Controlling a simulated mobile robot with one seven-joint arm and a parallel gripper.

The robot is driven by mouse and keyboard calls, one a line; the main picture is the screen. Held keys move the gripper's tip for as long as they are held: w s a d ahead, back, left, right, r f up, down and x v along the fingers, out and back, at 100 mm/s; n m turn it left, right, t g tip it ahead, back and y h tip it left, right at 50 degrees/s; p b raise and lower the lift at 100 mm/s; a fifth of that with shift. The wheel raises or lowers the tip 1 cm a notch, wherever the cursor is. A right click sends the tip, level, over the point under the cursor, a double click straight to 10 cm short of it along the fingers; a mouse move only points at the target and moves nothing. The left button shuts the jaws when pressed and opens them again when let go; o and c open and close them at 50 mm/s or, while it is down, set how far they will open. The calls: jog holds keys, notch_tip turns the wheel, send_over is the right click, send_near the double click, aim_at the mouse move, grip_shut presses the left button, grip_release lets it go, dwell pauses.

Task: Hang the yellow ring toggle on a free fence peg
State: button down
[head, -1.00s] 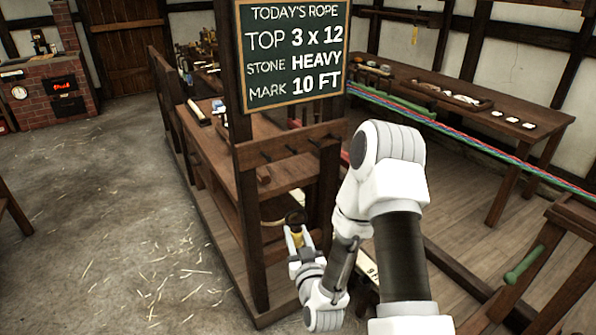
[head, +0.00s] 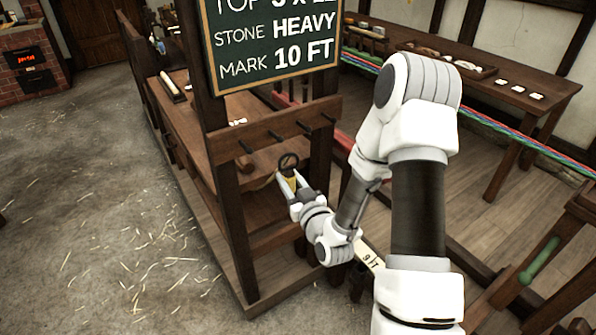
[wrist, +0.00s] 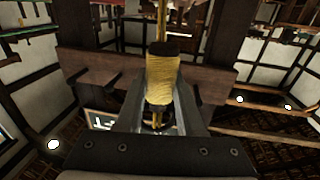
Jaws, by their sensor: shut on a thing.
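The yellow ring toggle (head: 290,182) is between the fingers of my gripper (head: 287,178), its dark ring (head: 289,161) standing up above the fingertips. In the wrist view the yellow wrapped toggle (wrist: 162,80) fills the space between the fingers (wrist: 158,120). The fence rail (head: 262,133) carries several dark pegs (head: 273,138), all looking bare in the head view. The ring is just below the rail in the picture, under the middle pegs, and seems apart from them. The rail (wrist: 85,68) and pegs also cross the wrist view, partly hidden by the toggle.
A chalkboard (head: 270,80) is fixed above the rail between posts (head: 226,190). A wooden bench (head: 190,125) stands behind the rail. Coloured rope strands (head: 490,118) run across at the right, before a side table (head: 540,85). The straw-strewn floor at left is open.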

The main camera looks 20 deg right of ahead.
jog(key=y, duration=0.1)
jog(key=d+r+n+y+b, duration=0.1)
jog(key=d+r+n+y, duration=0.1)
jog(key=shift+w+g, duration=0.25)
jog(key=shift+g, duration=0.15)
jog(key=f+x, duration=0.1)
jog(key=x, duration=0.8)
jog(key=shift+w+f+b, duration=0.35)
jog(key=shift+f+b, duration=0.05)
jog(key=shift+b, duration=0.05)
dwell(0.5)
dwell(0.5)
jog(key=shift+c, duration=2.3)
grip_release()
